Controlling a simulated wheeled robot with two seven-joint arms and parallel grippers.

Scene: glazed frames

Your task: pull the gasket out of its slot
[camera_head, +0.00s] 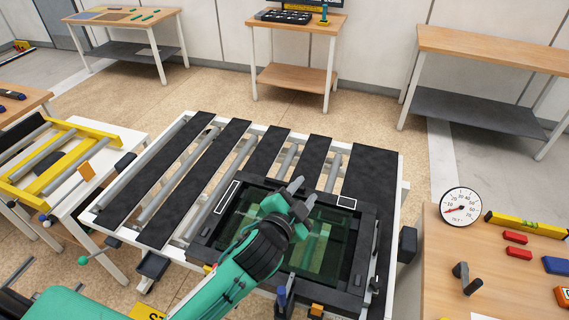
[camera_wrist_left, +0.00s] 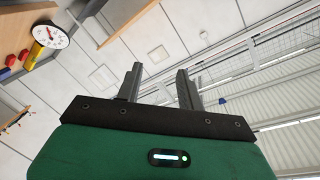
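A dark glazed frame (camera_head: 338,287) with a greenish see-through pane (camera_head: 330,243) lies on a slatted table. I cannot pick out the gasket apart from the dark frame around the pane. My left gripper (camera_head: 311,188) is over the far part of the frame, with its two grey fingers apart and nothing between them. The left wrist view also shows the fingers (camera_wrist_left: 159,75) apart and empty, against the ceiling. My left arm and gripper hide part of the pane and the frame's near left side. My right gripper is in neither view.
The slatted table (camera_head: 403,165) has black strips and metal rollers. A wooden bench (camera_head: 500,285) at the right holds a round gauge (camera_head: 460,207), a yellow level (camera_head: 525,222) and red blocks. A yellow rack (camera_head: 62,160) stands at the left. White outlined rectangles mark the frame.

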